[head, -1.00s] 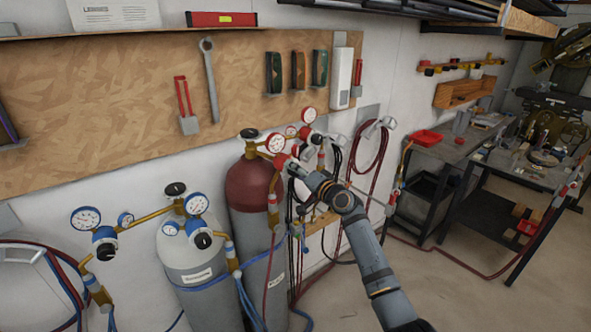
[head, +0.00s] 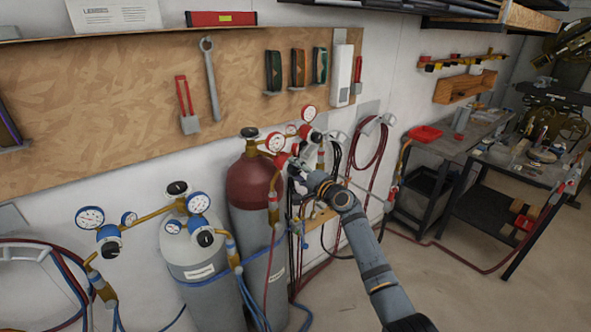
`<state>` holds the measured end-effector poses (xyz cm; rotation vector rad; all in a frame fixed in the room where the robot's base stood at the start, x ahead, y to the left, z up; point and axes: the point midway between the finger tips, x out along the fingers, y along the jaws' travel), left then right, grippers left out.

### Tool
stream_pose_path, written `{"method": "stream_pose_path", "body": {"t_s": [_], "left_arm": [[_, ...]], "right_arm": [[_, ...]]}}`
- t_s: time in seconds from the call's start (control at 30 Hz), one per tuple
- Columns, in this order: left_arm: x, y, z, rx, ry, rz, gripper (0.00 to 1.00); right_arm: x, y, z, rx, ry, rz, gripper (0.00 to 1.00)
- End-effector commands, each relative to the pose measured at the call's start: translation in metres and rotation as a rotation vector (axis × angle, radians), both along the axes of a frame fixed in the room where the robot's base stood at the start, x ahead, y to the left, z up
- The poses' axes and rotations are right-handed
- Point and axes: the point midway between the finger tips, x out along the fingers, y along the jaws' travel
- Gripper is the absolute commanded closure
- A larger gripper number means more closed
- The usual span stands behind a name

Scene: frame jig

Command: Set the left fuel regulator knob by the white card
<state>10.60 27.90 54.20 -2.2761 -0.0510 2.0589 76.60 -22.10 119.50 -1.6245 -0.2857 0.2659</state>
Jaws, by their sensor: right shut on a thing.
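The left fuel regulator sits on a grey cylinder with a dark red top (head: 252,185), with red-rimmed gauges (head: 275,142) and brass fittings. Its red knob (head: 282,160) shows just at the tip of my right gripper (head: 294,170). My right gripper is shut on this knob; its fingers are small in the picture and partly hide the knob. The knob's marking cannot be read. A white printed card (head: 114,16) leans on the wall at the top left; its small print is unreadable. My left gripper is out of view.
A second red-gauge regulator (head: 309,114) stands just behind, close to my right gripper. Blue-gauge regulators (head: 198,201) sit on a grey cylinder (head: 196,265) at the left. Hoses hang around the cylinders.

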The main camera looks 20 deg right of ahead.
Motion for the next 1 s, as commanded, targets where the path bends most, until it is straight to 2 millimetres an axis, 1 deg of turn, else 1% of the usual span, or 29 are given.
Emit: {"method": "stream_pose_path", "body": {"t_s": [0.37,0.4,0.53,0.77,0.87,0.97,1.0], "left_arm": [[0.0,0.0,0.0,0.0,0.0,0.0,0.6],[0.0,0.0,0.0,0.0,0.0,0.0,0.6],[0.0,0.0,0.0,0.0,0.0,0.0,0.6],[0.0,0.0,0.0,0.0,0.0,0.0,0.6],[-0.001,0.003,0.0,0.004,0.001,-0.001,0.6],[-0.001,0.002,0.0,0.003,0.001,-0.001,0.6],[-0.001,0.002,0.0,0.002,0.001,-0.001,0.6]], "right_arm": [[0.0,0.0,0.0,0.002,0.001,-0.001,0.93],[0.0,0.0,0.0,0.002,0.001,-0.001,0.56],[0.0,0.0,0.0,0.002,0.001,0.0,0.39],[0.0,0.0,0.0,0.001,0.0,0.0,0.38],[-0.002,-0.001,0.0,0.001,0.0,0.0,0.38],[-0.012,-0.006,-0.001,-0.002,0.0,-0.002,0.38],[-0.019,-0.008,-0.002,-0.003,0.001,-0.002,0.38]]}}
